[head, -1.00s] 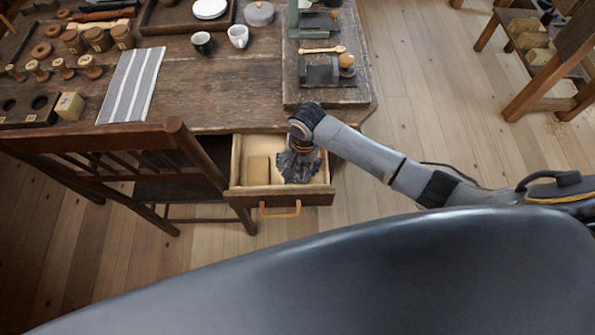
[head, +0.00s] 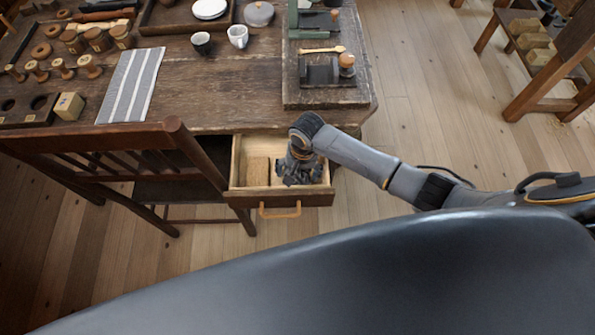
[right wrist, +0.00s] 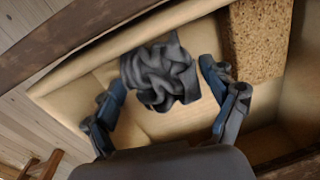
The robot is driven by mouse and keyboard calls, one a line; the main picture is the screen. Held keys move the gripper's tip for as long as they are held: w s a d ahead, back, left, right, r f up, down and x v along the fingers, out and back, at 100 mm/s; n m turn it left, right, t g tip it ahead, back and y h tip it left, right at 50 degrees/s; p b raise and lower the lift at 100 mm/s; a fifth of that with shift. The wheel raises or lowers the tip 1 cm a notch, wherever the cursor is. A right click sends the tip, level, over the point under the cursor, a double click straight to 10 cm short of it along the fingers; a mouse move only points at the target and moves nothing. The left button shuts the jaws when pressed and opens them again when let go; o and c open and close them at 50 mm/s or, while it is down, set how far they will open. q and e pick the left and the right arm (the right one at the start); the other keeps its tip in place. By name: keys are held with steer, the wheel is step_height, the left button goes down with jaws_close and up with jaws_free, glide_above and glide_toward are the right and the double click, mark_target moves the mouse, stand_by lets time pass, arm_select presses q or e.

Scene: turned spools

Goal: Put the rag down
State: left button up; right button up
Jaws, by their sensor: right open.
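The rag is a crumpled dark grey cloth (right wrist: 160,75) lying on the light wooden floor of the open drawer, seen in the right wrist view. My right gripper (head: 300,178) is over the drawer (head: 232,165) in the head view and hides most of what is under it. In the right wrist view the right gripper (right wrist: 163,105) is open, with one finger on each side of the rag and a visible gap between the fingers and the cloth. My left gripper is not in view.
A brown cork-like block (right wrist: 258,40) lies in the drawer beside the rag. A wooden chair (head: 95,140) stands left of the drawer. The table (head: 220,110) above holds a striped cloth (head: 132,85), two cups, spools and a board with tools.

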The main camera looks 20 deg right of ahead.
mark_target(302, 174)
step_height(302, 174, up, 12)
steer(key=d+p, duration=0.1)
steer(key=shift+s+r, duration=0.2)
steer(key=shift+s, duration=0.05)
stand_by(0.5)
